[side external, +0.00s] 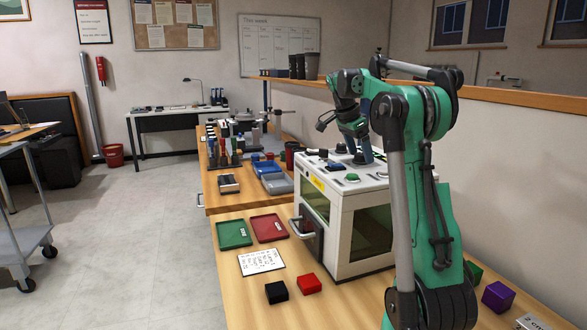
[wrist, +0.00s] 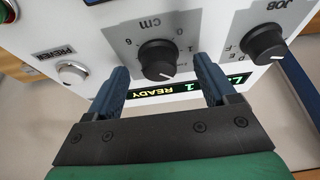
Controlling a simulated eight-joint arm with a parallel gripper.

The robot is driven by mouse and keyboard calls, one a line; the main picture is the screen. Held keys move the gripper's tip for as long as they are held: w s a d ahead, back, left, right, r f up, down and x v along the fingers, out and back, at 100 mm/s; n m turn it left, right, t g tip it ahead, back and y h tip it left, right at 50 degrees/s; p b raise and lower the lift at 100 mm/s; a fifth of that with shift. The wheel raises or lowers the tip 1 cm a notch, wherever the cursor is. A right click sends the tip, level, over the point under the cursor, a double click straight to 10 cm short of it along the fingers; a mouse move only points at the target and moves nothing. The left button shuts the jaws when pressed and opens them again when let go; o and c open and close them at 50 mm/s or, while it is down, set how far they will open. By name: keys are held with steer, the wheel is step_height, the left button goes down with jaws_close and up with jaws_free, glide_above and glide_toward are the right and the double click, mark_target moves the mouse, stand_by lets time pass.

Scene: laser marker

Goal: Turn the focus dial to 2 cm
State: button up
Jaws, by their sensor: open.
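The focus dial (wrist: 160,60) is a round black knob on a grey panel marked "cm" in the wrist view. The digits 0, 1 and 6 show by it; other marks are hidden. A short white line on the knob points toward the bottom of the picture. My gripper (wrist: 165,66) is open, with one blue finger on each side of the dial and visible gaps between them. I cannot tell how deep the fingers reach. In the side view my gripper (side external: 362,158) is over the top panel of the white laser marker (side external: 340,215).
A second black knob marked "JOB" (wrist: 266,43) is right of the fingers. A round white button (wrist: 73,73) is at left. A green-lettered display (wrist: 165,90) reads "READY". Red tray (side external: 268,228), green tray (side external: 234,233) and small blocks lie on the bench.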

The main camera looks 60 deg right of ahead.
mark_target(350, 164)
steer(key=shift+v, duration=2.7)
